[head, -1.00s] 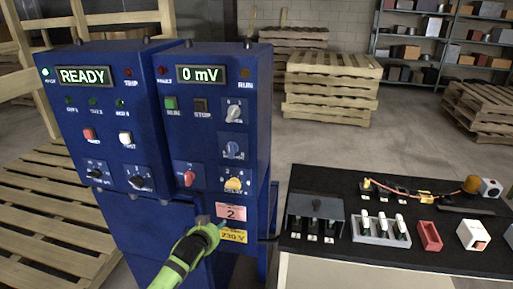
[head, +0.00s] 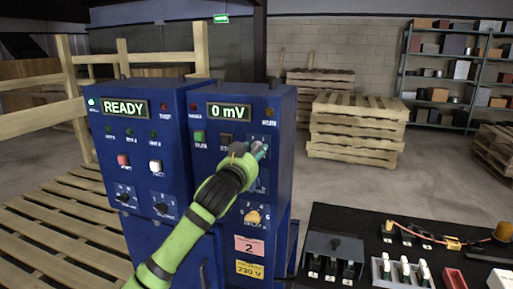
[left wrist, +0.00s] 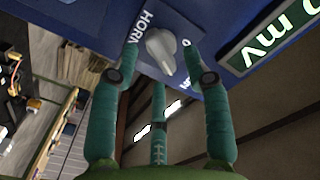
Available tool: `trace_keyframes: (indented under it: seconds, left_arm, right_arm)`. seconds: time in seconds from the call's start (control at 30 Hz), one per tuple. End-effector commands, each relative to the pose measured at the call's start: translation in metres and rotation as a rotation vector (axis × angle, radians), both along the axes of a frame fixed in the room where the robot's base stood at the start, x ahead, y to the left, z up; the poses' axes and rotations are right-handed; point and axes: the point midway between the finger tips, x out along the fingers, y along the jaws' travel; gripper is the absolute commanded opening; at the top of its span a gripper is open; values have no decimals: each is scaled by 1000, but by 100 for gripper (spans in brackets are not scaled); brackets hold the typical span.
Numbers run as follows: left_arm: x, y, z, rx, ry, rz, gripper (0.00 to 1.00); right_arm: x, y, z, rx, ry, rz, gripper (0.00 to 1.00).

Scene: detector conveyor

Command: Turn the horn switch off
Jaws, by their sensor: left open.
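The horn switch is a light grey rotary knob (left wrist: 162,50) on a blue plate lettered HORN in the left wrist view. A 0 mark shows beside it; I cannot clearly tell which setting it points to. My left gripper (head: 258,152) is at the upper right of the right-hand blue cabinet (head: 280,190) in the head view and mostly hides the knob there. In the left wrist view its green fingers are open, with fingertips on both sides of the knob and a third below it. Contact cannot be told. My right gripper is not in view.
The cabinet's 0 mV display (head: 228,112) is above the gripper. A yellow knob (head: 255,216) is below it. A READY cabinet (head: 150,190) stands at left. A black-topped bench (head: 330,218) with switches is at right. Wooden pallets (head: 355,125) stand behind.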

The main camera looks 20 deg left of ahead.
Motion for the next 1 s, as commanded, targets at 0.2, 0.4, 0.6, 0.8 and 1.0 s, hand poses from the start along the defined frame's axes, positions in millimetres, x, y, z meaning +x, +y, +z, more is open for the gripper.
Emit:
trace_keyframes:
  seconds: [0.2, 0.4, 0.6, 0.8, 1.0]
  left_arm:
    - [21, -1, 2, 0, -1, 0, 48]
    - [26, -2, 0, 0, -2, -1, 48]
    - [26, -1, 0, 0, -2, -1, 40]
    - [26, -2, 0, 0, -1, -2, 3]
    - [26, -3, 0, -9, -1, -3, 3]
  right_arm:
    - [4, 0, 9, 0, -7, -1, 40]
    - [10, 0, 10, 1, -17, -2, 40]
    - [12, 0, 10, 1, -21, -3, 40]
    - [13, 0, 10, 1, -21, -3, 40]
    - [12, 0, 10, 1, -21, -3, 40]
